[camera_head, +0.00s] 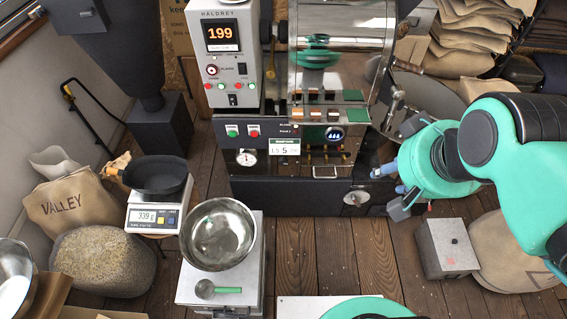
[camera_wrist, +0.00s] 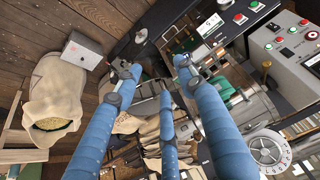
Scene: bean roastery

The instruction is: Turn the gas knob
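The gas knob (camera_head: 356,198) appears to be the round silver dial with a small handle, low on the dark front of the roaster in the head view. A small pale disc (camera_wrist: 141,36) in the wrist view looks like the same knob, beyond the fingertips. My gripper (camera_head: 388,190) is just to the right of the knob in the head view, apart from it as far as I can see. In the wrist view its blue fingers (camera_wrist: 155,74) are spread with nothing held between them. The knob's exact setting is too small to read.
A grey box (camera_head: 447,248) stands on the floor below my gripper, beside a sack (camera_head: 510,255). A steel bowl (camera_head: 218,235) sits on a stand at front left. A scale (camera_head: 154,215) holds a black pan. The wooden floor before the roaster is mostly clear.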

